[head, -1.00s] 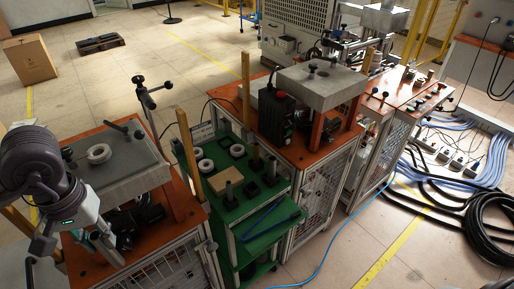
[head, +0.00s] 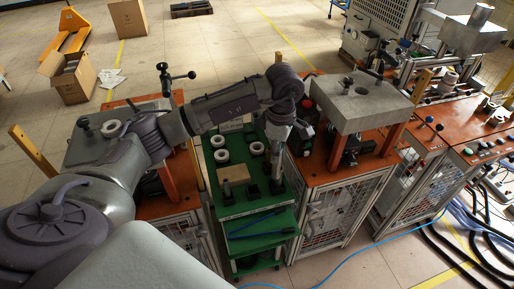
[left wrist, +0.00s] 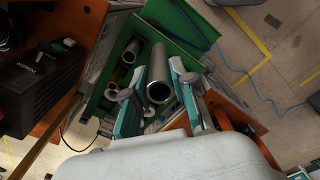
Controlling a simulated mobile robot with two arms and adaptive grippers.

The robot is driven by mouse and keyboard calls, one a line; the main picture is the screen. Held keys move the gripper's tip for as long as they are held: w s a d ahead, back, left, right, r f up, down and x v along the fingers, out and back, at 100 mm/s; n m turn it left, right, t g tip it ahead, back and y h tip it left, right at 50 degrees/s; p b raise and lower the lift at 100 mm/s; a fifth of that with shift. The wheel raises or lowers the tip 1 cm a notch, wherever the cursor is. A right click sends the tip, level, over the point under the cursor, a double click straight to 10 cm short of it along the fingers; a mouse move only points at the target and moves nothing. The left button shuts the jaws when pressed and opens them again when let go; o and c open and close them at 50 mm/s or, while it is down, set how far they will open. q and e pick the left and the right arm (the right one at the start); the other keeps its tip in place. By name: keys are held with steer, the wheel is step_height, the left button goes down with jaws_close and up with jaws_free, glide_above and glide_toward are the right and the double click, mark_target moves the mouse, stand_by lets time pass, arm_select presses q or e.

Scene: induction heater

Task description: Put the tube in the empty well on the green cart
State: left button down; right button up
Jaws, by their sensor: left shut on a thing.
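The tube is a shiny metal cylinder (left wrist: 160,72), seen end-on in the left wrist view with its open mouth towards the camera. My left gripper (left wrist: 159,90) has its teal fingers on either side of the tube and is shut on it. In the head view the left gripper (head: 278,140) points down over the right part of the green cart (head: 250,215). The tube's lower end and the cart spot beneath it are hard to make out there. My right gripper is not in view.
White rings (head: 222,155) and a tan block (head: 234,173) are on the cart. An orange bench with a grey press block (head: 362,107) stands close on the right. Another bench with a grey plate (head: 85,150) is on the left, under my arm.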

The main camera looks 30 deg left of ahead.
arm_select(q)
steer(key=a+f+n+b, duration=0.2)
steer(key=a+f+n, duration=0.6)
steer(key=f+n, duration=0.5)
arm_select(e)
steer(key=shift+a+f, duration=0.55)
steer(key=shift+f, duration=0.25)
arm_select(q)
steer(key=shift+a, duration=0.1)
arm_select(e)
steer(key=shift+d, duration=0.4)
arm_select(q)
steer(key=shift+f+b, duration=0.15)
steer(key=shift+b, duration=0.15)
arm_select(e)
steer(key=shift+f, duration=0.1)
arm_select(q)
steer(key=shift+f+b, duration=1.4)
steer(key=shift+f, duration=0.3)
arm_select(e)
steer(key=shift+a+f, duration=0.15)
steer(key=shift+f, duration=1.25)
